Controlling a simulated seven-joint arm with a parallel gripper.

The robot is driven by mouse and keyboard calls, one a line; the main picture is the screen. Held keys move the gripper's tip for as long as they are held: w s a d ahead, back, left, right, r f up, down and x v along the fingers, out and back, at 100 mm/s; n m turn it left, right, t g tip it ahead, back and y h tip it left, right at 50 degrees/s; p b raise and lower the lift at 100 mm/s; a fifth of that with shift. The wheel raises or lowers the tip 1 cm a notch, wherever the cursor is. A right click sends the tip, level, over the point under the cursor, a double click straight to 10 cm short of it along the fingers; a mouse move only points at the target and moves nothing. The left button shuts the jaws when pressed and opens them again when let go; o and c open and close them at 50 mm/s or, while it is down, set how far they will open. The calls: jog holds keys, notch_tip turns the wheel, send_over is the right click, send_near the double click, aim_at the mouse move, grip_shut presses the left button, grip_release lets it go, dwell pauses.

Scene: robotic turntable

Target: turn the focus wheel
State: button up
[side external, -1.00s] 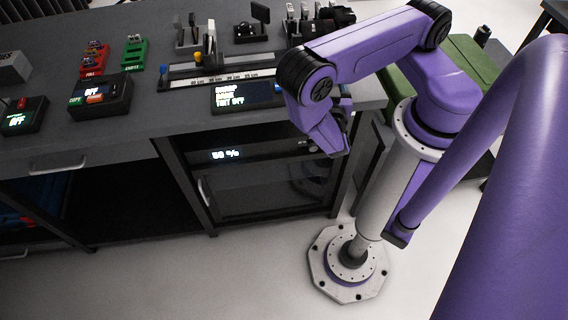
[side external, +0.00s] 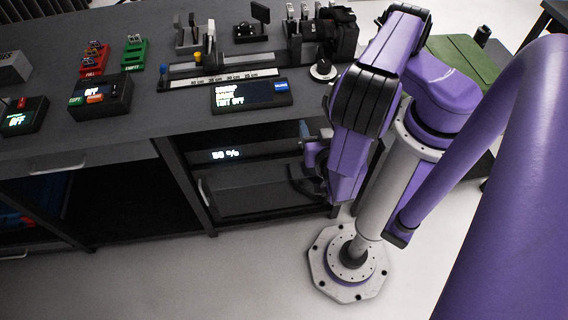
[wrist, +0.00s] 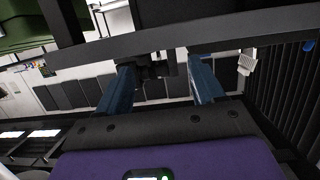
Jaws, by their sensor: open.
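A small round black knob on a pale dial (side external: 323,69) sits on the bench top, right of the ruled rail. It may be the focus wheel, but I cannot tell for sure. My gripper (side external: 305,172) is below the bench top, in front of the dark cabinet and well apart from the knob. In the wrist view my gripper (wrist: 162,65) shows two blue fingers spread wide with nothing held between them. No knob is recognisable in the wrist view.
A ruled rail (side external: 225,78) and a display box (side external: 250,95) stand near the bench's front edge. Black equipment (side external: 338,35) stands at the bench's right end, near my arm. A cabinet with a "50 %" readout (side external: 226,155) is below.

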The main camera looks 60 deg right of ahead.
jog(key=w+a+f+n+g+y, duration=0.1)
jog(key=a+n+g+y, duration=0.2)
jog(key=a+y, duration=0.6)
jog(key=shift+a+f+n, duration=0.2)
jog(key=shift+a+n, duration=0.4)
jog(key=shift+a, duration=1.2)
jog(key=shift+w, duration=0.1)
jog(key=s+a+r+n+g+y, duration=0.3)
jog(key=a+r+n+g+y, duration=0.1)
jog(key=r, duration=0.2)
jog(key=s+a+r+n+g+y, duration=0.3)
jog(key=r+n, duration=0.1)
jog(key=r, duration=0.3)
jog(key=d+r+n+h, duration=0.2)
jog(key=d+r+n, duration=0.2)
jog(key=d, duration=0.6)
jog(key=d+r+n+h, duration=0.2)
jog(key=d+r+n, duration=0.2)
jog(key=d, duration=0.6)
jog(key=shift+s+d+r+n, duration=0.15)
jog(key=shift+s+r+n, duration=0.3)
jog(key=shift+n, duration=0.55)
